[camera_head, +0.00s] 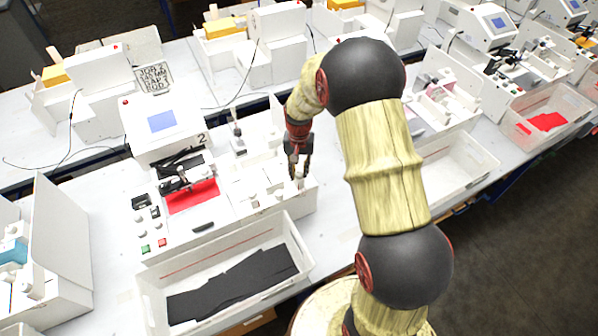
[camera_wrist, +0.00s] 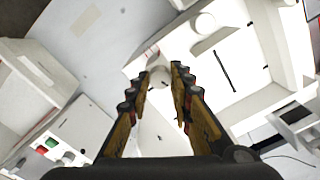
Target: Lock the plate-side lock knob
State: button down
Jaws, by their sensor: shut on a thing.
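The pen plotter is a white machine (camera_head: 235,215) with a red sheet (camera_head: 192,196) on its left part and white knobs along its right part. My gripper (camera_head: 298,170) points down at the machine's right end and is shut on a small white knob (camera_head: 299,183). In the wrist view the round white knob (camera_wrist: 159,76) sits between the tips of my gripper (camera_wrist: 157,72). I cannot tell from the views which way the knob is turned.
A clear bin (camera_head: 290,228) with black sheets stands in front of the machine. A control box with a blue screen (camera_head: 161,121) stands behind it. Green and red buttons (camera_head: 162,242) are at its front left. Similar machines line the tables behind and right.

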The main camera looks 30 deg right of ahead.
aim_at(299, 173)
jog(key=shift+m, duration=1.6)
jog(key=shift+m+b, duration=0.3)
jog(key=c, duration=1.6)
grip_release()
notch_tip(299, 173, up, 12)
